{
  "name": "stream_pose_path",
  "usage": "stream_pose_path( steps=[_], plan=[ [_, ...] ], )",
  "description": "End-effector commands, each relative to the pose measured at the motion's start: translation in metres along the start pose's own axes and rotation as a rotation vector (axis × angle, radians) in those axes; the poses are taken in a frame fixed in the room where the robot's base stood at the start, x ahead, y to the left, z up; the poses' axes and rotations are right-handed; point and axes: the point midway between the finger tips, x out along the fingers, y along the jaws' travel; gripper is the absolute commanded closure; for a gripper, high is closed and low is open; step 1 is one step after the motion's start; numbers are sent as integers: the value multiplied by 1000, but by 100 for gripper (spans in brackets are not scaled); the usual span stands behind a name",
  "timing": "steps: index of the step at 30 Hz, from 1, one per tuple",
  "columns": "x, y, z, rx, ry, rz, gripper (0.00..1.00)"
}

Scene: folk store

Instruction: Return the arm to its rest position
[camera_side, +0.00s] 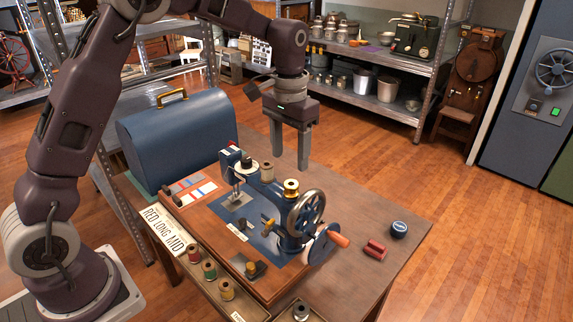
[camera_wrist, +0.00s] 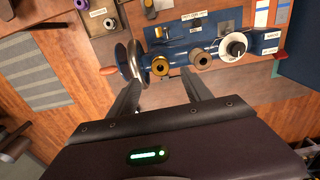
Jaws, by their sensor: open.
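My gripper (camera_side: 290,158) hangs pointing down above the back of the table, behind the blue hand-crank sewing machine (camera_side: 262,192). Its two fingers are apart with nothing between them. In the wrist view my gripper (camera_wrist: 160,92) also shows open and empty, with the sewing machine (camera_wrist: 215,52) just beyond the fingertips. I cannot tell the exact height of the fingertips above the table. The arm is bent over the left side of the table, with its elbow high.
The machine's handwheel (camera_side: 306,213) and crank handle (camera_side: 338,239) stick out to the right. A blue domed case (camera_side: 180,140) stands on the left. Thread spools (camera_side: 209,269) line the front edge. The table's back right is clear.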

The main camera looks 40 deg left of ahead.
Motion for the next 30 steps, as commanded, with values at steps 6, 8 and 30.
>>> stream_pose_path(
  steps=[6,8,30],
  plan=[
    [-98,3,96,4,175,-3,42],
    [-116,4,135,4,233,-3,42],
    [-100,6,296,8,481,5,42]
  ],
)
